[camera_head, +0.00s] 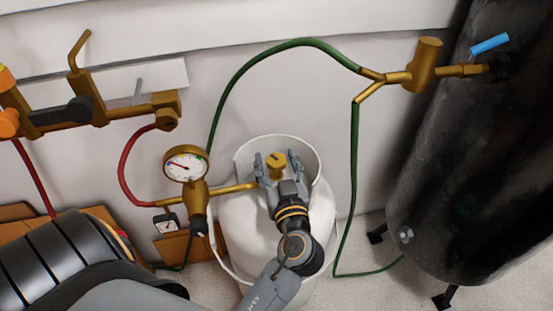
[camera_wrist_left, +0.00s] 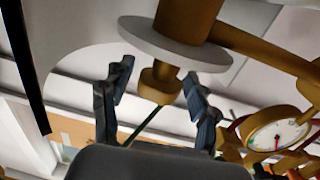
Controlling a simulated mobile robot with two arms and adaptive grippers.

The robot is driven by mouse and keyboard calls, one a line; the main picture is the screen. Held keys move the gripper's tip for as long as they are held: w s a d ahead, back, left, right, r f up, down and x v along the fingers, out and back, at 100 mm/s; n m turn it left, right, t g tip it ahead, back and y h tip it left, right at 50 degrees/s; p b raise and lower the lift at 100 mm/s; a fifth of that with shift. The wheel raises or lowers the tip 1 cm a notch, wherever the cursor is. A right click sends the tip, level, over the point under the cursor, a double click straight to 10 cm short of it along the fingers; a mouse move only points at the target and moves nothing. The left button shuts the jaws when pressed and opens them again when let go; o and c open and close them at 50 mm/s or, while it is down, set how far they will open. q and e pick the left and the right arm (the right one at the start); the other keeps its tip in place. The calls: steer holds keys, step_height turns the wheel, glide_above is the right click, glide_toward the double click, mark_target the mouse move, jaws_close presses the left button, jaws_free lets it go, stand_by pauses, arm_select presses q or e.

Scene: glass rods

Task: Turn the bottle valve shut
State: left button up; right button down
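The white gas bottle (camera_head: 235,225) stands on the floor, with a raised collar around its top. Its brass valve knob (camera_head: 276,161) is in the collar opening. My left gripper (camera_head: 277,162) reaches into the collar with one finger on each side of the knob. In the left wrist view the brass knob (camera_wrist_left: 158,84) lies between the spread fingertips of the gripper (camera_wrist_left: 156,84). Gaps show on both sides, so the fingers are open and do not grip it. My right gripper is not in view.
A round pressure gauge (camera_head: 186,164) on a brass fitting sits left of the knob, joined by a brass pipe. A green hose (camera_head: 245,68) arches behind to a brass splitter (camera_head: 393,78). A large black tank (camera_head: 470,180) stands at the right.

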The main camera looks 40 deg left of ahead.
arm_select(q)
steer(key=c, duration=0.8)
